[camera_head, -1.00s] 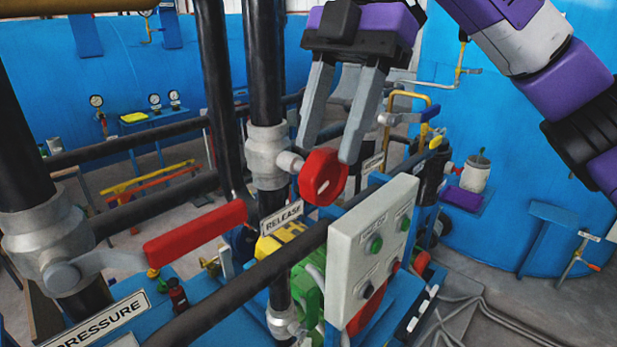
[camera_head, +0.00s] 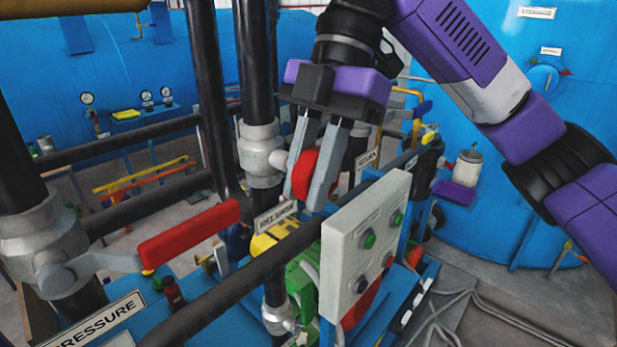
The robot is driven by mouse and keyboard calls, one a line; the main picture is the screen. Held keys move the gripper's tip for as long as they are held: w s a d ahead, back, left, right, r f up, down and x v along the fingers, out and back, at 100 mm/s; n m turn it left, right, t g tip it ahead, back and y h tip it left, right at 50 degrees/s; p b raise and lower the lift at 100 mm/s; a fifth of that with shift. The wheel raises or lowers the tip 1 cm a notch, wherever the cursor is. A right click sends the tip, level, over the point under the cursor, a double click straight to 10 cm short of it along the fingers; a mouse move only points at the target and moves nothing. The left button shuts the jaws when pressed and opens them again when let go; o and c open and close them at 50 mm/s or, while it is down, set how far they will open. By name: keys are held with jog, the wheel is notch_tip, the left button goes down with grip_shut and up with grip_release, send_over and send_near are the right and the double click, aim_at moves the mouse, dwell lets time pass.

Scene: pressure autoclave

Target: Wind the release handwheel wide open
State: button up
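The red release handwheel (camera_head: 305,172) sits on a grey valve body (camera_head: 260,152) on a vertical black pipe, just above the RELEASE label (camera_head: 275,216). My gripper (camera_head: 306,200) comes down from above, with one grey finger on each side of the handwheel. The fingers are apart and the red wheel fills much of the space between them. The right finger covers part of the wheel. I cannot tell whether both fingers press on it.
A grey control box (camera_head: 365,245) with green buttons stands right of and below the wheel. A black rail (camera_head: 235,290) crosses in front. A red lever (camera_head: 188,232) on the PRESSURE valve is at left. Blue tanks (camera_head: 560,120) stand behind.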

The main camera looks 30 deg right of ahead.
grip_shut()
jog(key=h, duration=0.1)
jog(key=t+h, duration=0.1)
jog(key=h, duration=0.3)
jog(key=shift+f+t, duration=0.3)
jog(key=shift+t, duration=0.1)
jog(key=shift+w+d+f+t+h, duration=0.1)
jog(key=shift+t+h, duration=0.15)
jog(key=shift+h, duration=0.6)
jog(key=shift+s+d+f+t+h, duration=0.1)
jog(key=shift+t+h, duration=0.2)
jog(key=shift+h, duration=0.6)
jog(key=shift+w+d+f+t+h, duration=0.1)
jog(key=shift+t+h, duration=0.15)
jog(key=shift+h, duration=0.6)
jog(key=o, duration=0.8)
grip_release()
